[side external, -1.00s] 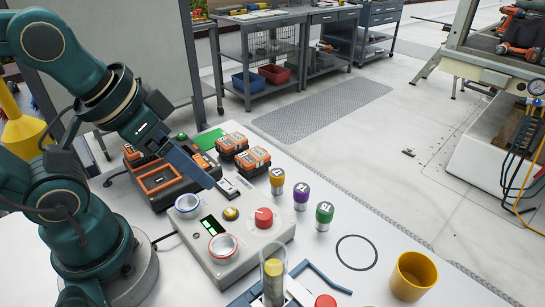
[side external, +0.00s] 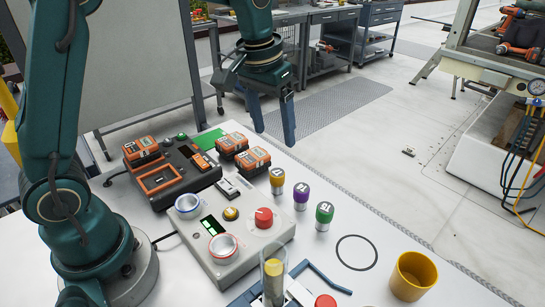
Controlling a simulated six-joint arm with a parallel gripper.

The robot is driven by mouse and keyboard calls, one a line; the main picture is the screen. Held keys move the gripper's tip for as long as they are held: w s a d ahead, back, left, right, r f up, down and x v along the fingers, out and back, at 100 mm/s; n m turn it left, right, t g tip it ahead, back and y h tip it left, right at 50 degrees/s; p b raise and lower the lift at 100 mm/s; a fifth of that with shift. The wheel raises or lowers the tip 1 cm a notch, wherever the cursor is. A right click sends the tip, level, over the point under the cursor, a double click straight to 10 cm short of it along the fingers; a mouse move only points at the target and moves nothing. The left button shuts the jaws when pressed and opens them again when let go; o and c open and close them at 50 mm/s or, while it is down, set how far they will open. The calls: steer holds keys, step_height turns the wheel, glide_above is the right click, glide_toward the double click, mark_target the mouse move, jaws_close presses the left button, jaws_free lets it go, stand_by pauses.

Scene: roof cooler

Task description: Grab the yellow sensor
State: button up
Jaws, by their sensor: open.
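The yellow sensor (side external: 277,181) is a short upright cylinder with a yellow top and a silver lower part. It stands on the white table, leftmost of a row with a purple one (side external: 301,196) and a green one (side external: 324,215). My gripper (side external: 276,140) is open and empty, its two blue-grey fingers pointing down. In the picture it is above the yellow sensor and apart from it, near the table's far edge. Nothing hides the sensor.
A grey control box (side external: 232,253) with a red knob stands left of the sensors. Orange batteries (side external: 253,159) and a charger (side external: 165,182) lie behind it. A clear tube (side external: 273,277), a black ring (side external: 356,253) and a yellow cup (side external: 413,276) are at the front.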

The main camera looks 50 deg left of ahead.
mark_target(276, 173)
steer(key=shift+g, duration=0.9)
steer(key=f, duration=0.2)
steer(key=w+f, duration=0.1)
steer(key=f, duration=0.4)
steer(key=shift+w+a, duration=0.2)
steer(key=shift+w, duration=0.05)
steer(key=shift+s+f, duration=0.1)
steer(key=shift+f, duration=2.75)
steer(key=shift+c, duration=0.3)
jaws_close()
steer(key=shift+r, duration=0.1)
